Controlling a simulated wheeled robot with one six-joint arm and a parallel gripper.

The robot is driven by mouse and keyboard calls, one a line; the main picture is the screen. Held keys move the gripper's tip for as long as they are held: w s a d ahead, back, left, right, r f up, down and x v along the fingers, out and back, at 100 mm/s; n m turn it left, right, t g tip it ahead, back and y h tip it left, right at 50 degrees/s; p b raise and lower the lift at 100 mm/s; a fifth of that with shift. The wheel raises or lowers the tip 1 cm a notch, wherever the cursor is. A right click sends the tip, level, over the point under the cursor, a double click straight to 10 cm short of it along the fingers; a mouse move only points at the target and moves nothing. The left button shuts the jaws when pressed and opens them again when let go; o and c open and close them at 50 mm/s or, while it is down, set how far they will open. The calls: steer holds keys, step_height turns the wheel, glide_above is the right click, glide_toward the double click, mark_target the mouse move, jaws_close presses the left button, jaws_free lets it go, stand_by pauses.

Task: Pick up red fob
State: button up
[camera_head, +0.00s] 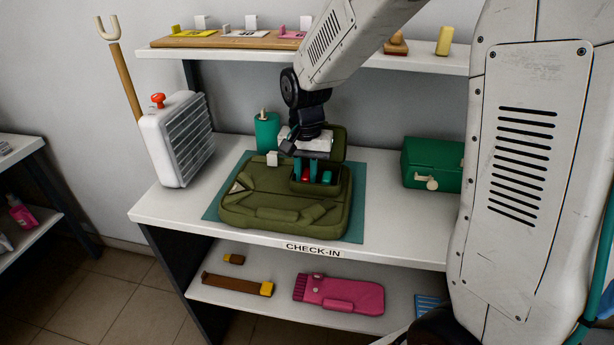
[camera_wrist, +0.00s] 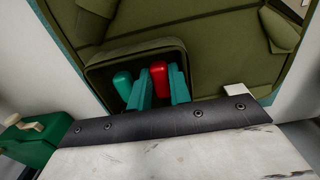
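The red fob (camera_wrist: 159,72) stands in the open pouch of an olive-green bag; its red also shows between my fingers in the head view (camera_head: 305,175). My gripper (camera_wrist: 162,88) reaches down into the pouch, with one teal finger on each side of the red fob. The gap between the fingers is about as wide as the fob, and I cannot tell whether they touch it. The fob's lower part is hidden. A green fob (camera_wrist: 122,82) stands just left of my fingers in the wrist view. The olive bag (camera_head: 285,205) lies on a teal mat (camera_head: 212,205).
The white table (camera_head: 165,208) also holds a white heater-like box (camera_head: 175,140), a teal bottle (camera_head: 267,132) and a green case (camera_head: 430,165). A shelf (camera_head: 160,53) runs above, close to my arm. A pink item (camera_head: 340,295) lies on the lower shelf.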

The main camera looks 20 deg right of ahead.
jaws_close()
steer(key=shift+r, duration=0.1)
